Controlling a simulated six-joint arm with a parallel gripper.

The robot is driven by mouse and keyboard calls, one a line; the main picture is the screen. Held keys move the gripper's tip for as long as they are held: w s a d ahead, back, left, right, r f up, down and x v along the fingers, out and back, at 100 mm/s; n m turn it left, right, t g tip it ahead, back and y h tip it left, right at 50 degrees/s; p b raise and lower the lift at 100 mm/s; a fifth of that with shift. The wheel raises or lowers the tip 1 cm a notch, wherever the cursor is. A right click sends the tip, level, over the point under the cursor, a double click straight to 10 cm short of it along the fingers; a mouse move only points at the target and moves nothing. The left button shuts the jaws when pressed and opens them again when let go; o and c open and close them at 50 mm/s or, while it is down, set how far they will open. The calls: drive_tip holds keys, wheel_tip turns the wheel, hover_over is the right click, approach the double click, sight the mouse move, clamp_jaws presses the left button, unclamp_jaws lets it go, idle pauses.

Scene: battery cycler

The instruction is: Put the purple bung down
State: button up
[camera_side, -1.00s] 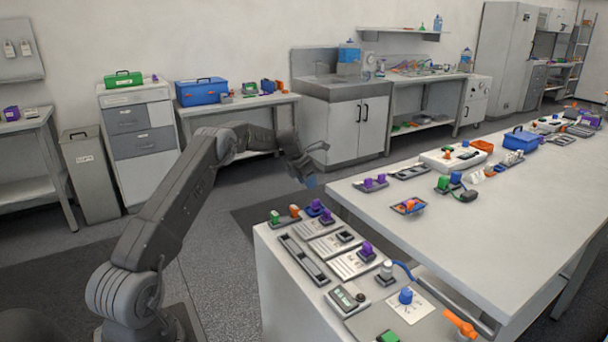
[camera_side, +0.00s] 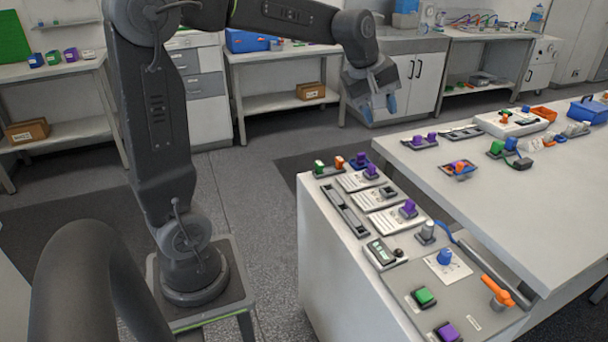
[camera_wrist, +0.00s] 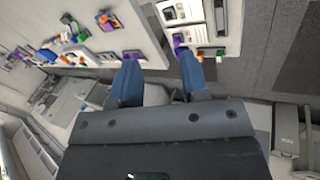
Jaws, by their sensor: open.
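My gripper (camera_side: 380,108) is open and empty, in the air beyond the far end of the near bench. Its two blue fingertips are apart in the wrist view (camera_wrist: 159,72). Several purple bungs are in view, and I cannot tell which one the task means. One purple bung (camera_side: 408,207) stands upright on a pale card unit on the near bench. Another purple bung (camera_side: 371,171) stands at the far end of that bench. A third purple bung (camera_side: 447,331) sits on the grey board in front. In the wrist view, purple pieces (camera_wrist: 180,40) show past the fingertips.
The near bench also holds a green block (camera_side: 424,296), a blue knob (camera_side: 445,256), an orange-handled valve (camera_side: 497,291) and a small meter (camera_side: 381,252). The long table (camera_side: 540,190) on the right has much bare top. Floor lies below my gripper.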

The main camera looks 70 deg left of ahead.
drive_tip(key=s+d+f+m, duration=0.2)
drive_tip(key=s+d+m, duration=0.3)
drive_tip(key=s, duration=0.5)
drive_tip(key=s+d+f+m, duration=0.2)
drive_tip(key=s+d+m, duration=0.4)
drive_tip(key=s+m, duration=0.4)
drive_tip(key=shift+s+t, duration=0.35)
drive_tip(key=shift+t, duration=0.05)
